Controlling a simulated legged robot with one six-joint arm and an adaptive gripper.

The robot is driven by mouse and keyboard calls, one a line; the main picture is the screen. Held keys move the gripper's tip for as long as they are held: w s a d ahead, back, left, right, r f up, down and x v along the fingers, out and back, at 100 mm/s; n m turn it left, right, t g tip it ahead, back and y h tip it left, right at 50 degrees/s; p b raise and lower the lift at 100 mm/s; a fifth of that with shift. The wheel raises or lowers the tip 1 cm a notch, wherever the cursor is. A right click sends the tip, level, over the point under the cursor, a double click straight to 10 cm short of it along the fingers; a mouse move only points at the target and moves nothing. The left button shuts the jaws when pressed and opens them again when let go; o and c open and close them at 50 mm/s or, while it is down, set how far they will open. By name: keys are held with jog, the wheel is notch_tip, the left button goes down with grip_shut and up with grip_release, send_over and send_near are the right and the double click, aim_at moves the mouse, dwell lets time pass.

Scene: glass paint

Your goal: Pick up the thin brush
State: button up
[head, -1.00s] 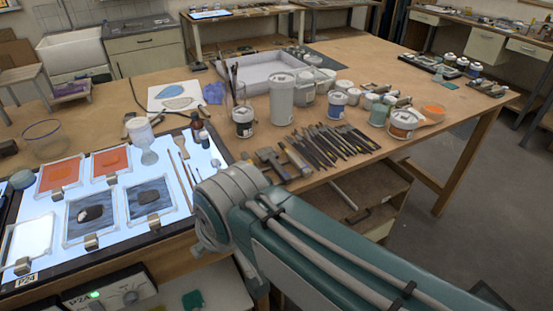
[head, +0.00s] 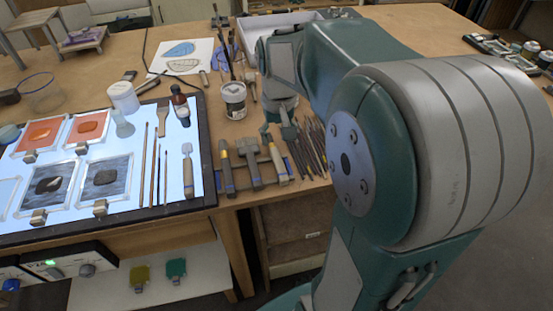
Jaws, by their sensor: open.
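Several slim tools lie upright in the picture on the lit panel (head: 118,203) in the head view. Among them are a long thin brush (head: 155,175), a thin stick (head: 144,150) to its left and another thin stick (head: 165,178) to its right. I cannot tell for sure which is the thin brush. A wider flat brush (head: 164,120) and a pale-handled tool (head: 187,163) lie nearby. My gripper (head: 283,133) is open and points down over the bench, right of the lit panel and apart from these tools. Its fingertips are small and partly blend with the brushes behind.
Thick-handled tools (head: 249,161) and a row of dark brushes (head: 312,148) lie near the bench's front edge. Glass tiles (head: 105,180) cover the panel's left.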

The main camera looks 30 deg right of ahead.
aim_at(278, 160)
notch_tip(278, 160, down, 2)
jog(key=shift+a+f, duration=0.1)
jog(key=shift+a, duration=0.05)
jog(key=f, duration=0.4)
jog(key=shift+s+d+f, duration=0.15)
jog(key=shift+d, duration=0.1)
jog(key=shift+f, duration=0.6)
jog(key=shift+a, duration=0.4)
jog(key=c, duration=0.9)
jog(key=shift+d, duration=0.2)
grip_shut()
